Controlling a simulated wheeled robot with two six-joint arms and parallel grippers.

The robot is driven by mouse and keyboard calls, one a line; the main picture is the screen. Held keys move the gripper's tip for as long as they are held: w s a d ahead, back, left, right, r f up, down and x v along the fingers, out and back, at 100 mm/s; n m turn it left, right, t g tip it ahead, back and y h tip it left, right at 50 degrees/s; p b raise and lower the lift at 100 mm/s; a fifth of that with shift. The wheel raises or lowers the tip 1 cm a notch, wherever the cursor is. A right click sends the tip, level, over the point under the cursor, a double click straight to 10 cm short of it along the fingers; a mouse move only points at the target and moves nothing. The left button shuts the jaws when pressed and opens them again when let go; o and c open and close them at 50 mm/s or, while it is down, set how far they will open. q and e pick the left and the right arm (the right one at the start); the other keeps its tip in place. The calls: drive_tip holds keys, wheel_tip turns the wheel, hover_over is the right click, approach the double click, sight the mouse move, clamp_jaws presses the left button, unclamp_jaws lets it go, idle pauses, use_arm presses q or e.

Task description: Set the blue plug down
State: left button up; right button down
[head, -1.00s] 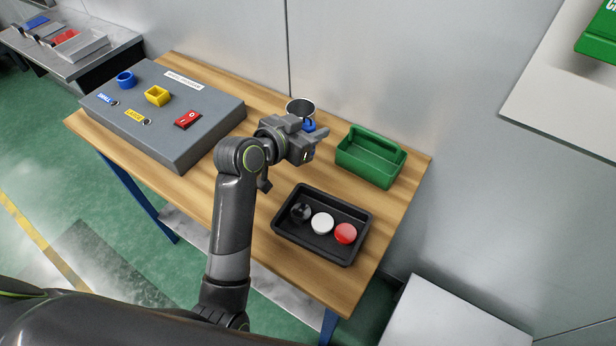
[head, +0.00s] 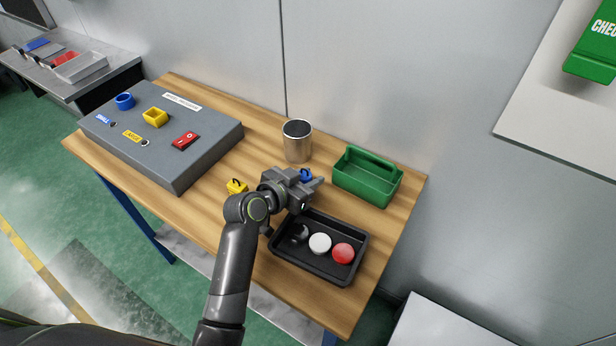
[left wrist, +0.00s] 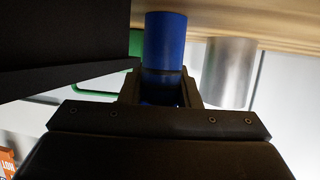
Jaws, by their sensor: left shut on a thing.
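My left gripper (head: 309,181) is shut on the blue plug (head: 306,174), over the table between the metal cup and the black tray. Its jaws hide most of the plug in the head view. In the left wrist view the plug (left wrist: 165,42) is a blue cylinder sticking out from between the jaws toward the wooden surface. I cannot tell whether it touches the table. A yellow plug (head: 237,186) stands on the table (head: 215,205) left of the gripper. My right gripper is not in view.
A metal cup (head: 297,146) stands behind the gripper, a green bin (head: 365,185) to its right. A black tray (head: 300,265) with black, white and red round pieces lies in front. A grey panel box (head: 190,165) with blue and yellow sockets and a red switch is at left.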

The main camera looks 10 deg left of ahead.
use_arm(q)
drive_tip(key=o, duration=1)
drive_tip(key=shift+r, duration=0.15)
drive_tip(key=v, duration=1)
drive_tip(key=shift+s+a+r+b, duration=0.1)
drive_tip(key=shift+s+a+b, duration=0.1)
drive_tip(key=shift+s+b, duration=0.15)
drive_tip(key=shift+s+a+r, duration=0.25)
drive_tip(key=shift+s, duration=0.2)
